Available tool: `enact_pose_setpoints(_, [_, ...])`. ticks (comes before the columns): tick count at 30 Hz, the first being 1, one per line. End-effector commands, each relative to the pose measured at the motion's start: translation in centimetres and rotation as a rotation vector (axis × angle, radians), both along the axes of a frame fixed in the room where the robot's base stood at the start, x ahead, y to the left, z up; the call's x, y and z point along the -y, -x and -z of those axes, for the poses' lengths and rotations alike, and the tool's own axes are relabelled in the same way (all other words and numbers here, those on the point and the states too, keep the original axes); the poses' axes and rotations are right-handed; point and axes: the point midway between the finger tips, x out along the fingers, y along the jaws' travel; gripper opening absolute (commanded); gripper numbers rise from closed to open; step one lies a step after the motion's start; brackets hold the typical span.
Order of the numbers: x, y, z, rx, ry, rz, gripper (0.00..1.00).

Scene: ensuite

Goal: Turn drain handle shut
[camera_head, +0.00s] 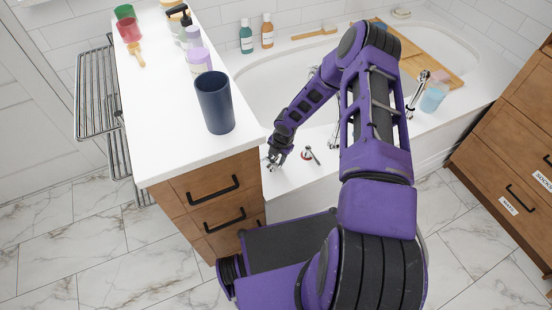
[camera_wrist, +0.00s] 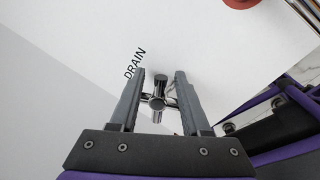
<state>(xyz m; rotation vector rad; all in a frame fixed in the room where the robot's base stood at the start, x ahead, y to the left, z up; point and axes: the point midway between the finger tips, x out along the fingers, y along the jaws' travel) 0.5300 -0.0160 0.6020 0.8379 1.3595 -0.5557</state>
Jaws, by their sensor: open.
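The drain handle (camera_wrist: 158,101) is a small chrome cross-shaped handle on the white tub rim, beside the printed word DRAIN, in the wrist view. My gripper (camera_wrist: 153,78) is open, with one dark finger on each side of the handle. The handle's arms reach close to the fingers; I cannot tell whether they touch. In the head view my gripper (camera_head: 273,163) is over the tub's front rim, beside the counter corner, and mostly hides the handle.
A white counter (camera_head: 165,110) with a dark blue cup (camera_head: 215,103) stands close left of my gripper. A red-based fitting (camera_head: 307,154) and a chrome lever (camera_head: 313,155) are just right of it. The bathtub (camera_head: 285,85) lies behind. Wooden drawers (camera_head: 510,150) stand at the right.

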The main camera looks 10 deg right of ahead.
Motion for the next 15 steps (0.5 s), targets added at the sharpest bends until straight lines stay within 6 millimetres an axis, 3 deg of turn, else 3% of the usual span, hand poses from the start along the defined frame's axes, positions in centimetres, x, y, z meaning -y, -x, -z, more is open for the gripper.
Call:
enact_pose_setpoints(1, [0.00, 0.00, -0.02, 0.000, 0.000, 0.000, 0.47])
enact_pose_setpoints(9, [0.00, 0.01, -0.04, 0.000, 0.000, 0.000, 0.00])
enact_pose_setpoints(15, [0.00, 0.01, -0.05, 0.000, 0.000, 0.000, 0.00])
